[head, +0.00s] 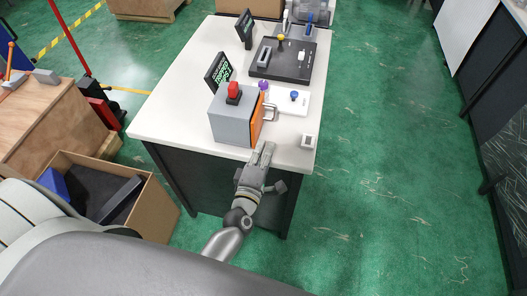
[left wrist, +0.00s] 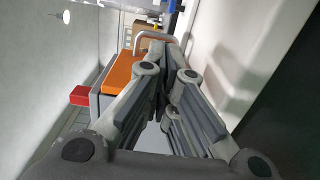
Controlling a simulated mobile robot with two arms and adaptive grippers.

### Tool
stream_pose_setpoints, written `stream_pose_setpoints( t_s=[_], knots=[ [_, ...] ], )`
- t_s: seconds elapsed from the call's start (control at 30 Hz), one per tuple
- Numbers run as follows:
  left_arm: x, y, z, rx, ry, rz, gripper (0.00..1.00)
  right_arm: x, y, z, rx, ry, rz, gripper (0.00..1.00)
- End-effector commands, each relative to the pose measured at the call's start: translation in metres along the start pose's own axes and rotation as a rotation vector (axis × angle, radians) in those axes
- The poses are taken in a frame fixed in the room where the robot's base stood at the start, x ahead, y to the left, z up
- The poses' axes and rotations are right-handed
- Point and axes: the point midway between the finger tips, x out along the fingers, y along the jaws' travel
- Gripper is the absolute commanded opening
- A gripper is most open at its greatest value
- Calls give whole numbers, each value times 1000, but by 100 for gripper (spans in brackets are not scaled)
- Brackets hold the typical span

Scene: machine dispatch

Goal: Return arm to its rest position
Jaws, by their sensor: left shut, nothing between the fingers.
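My left gripper (head: 264,155) is at the near edge of the white table, shut and empty. Its closed fingers also fill the middle of the left wrist view (left wrist: 172,75). Just beyond it on the table is a grey box (head: 230,128) with an orange front (head: 257,118), a metal handle and a red button (head: 233,91) on top. In the left wrist view the orange face (left wrist: 125,72) and red button (left wrist: 80,95) lie left of the fingers. The fingers look close to the box; whether they touch it I cannot tell. My right gripper is not in view.
The white table (head: 180,105) also bears a black panel (head: 285,60), small screens (head: 219,72), a blue button on a white plate and a small white block (head: 308,141). An open cardboard box (head: 155,208) stands at left. The green floor (head: 400,150) at right is clear.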

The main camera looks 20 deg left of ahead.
Motion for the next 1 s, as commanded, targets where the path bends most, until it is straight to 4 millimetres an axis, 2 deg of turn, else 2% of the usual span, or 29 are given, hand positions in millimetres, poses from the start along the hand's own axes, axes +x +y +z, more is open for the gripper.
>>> stream_pose_setpoints(
  t_s=[0.13,0.47,0.67,0.8,0.9,1.0],
  knots=[
    [-11,0,0,0,0,0,0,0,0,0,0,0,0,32],
    [-14,3,6,38,-40,-11,0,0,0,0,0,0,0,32],
    [-27,6,38,294,-267,-93,0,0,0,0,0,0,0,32],
    [-50,-1,55,548,-460,-180,0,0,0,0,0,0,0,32],
    [-72,-9,57,732,-586,-250,0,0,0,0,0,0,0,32],
    [-96,-17,50,912,-705,-331,0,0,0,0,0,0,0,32]
  ],
)
